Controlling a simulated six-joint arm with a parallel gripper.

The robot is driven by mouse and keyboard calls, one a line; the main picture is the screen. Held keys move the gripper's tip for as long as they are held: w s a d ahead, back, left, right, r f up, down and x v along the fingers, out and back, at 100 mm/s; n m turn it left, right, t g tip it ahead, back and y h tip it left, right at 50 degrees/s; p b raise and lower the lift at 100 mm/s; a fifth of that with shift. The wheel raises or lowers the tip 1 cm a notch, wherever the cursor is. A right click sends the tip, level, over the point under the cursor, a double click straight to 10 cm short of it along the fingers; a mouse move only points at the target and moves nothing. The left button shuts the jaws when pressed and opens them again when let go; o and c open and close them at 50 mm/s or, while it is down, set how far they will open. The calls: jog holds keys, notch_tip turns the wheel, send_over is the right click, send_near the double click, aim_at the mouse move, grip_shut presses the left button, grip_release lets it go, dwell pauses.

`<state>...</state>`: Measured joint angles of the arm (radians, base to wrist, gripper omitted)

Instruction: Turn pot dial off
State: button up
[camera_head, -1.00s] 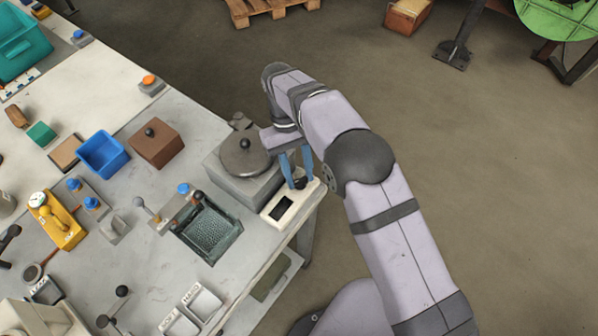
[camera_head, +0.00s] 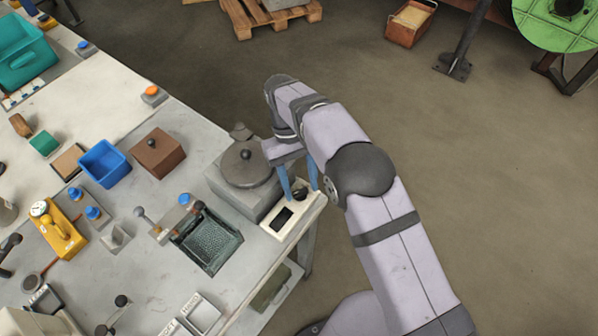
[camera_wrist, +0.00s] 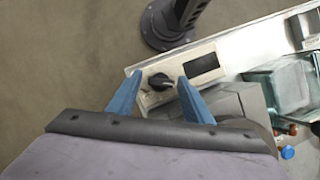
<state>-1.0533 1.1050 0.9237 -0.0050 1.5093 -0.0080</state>
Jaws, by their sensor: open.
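The pot is a grey box with a round dark lid (camera_head: 247,163) near the right edge of the bench. In front of it sits a cream control box (camera_head: 290,215) with a dark display window and a black dial (camera_head: 300,194). In the wrist view the dial (camera_wrist: 160,82) lies between the two blue fingers, beside the display (camera_wrist: 204,65). My gripper (camera_head: 302,190) is open and points down over the dial, with one finger on either side. It also shows in the wrist view (camera_wrist: 160,77). I cannot tell whether a finger touches the dial.
A dark green mesh basket (camera_head: 208,240) stands left of the control box. A brown lidded box (camera_head: 157,154) and a blue bin (camera_head: 104,163) are farther left. The bench's right edge is just past the control box, with open floor beyond.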

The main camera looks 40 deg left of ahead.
jog(key=p+v, duration=0.6)
jog(key=v, duration=0.2)
dwell(0.7)
jog(key=w+d+r+m+y+b, duration=0.15)
jog(key=w+d, duration=0.25)
jog(key=d, duration=0.4)
jog(key=w+d+r+m+y+p, duration=0.1)
jog(key=w+d+r+m, duration=0.2)
jog(key=d, duration=0.4)
jog(key=w+d+r+m+y+b, duration=0.15)
jog(key=w+d, duration=0.25)
jog(key=d, duration=0.4)
jog(key=s+d+f+m+t, duration=0.1)
jog(key=s+d+m, duration=0.2)
jog(key=s+d, duration=0.4)
jog(key=s+d+f+m+t+b, duration=0.1)
jog(key=s+d+f+m, duration=0.1)
jog(key=s+d, duration=0.5)
jog(key=d+m, duration=0.1)
jog(key=d, duration=0.5)
jog(key=shift+d, duration=0.25)
